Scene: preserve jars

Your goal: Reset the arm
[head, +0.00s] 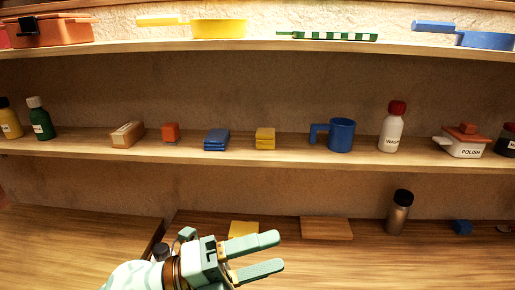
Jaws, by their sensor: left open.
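My left gripper (268,255) shows at the bottom centre of the head view. Its arm comes in from the lower left. The two pale green fingers point right and are apart, with nothing between them. The gripper is in front of the lowest surface and covers part of a yellow block (243,229) there. My right gripper does not show.
The lower right surface is largely clear. Pans rest on the top shelf (275,45).

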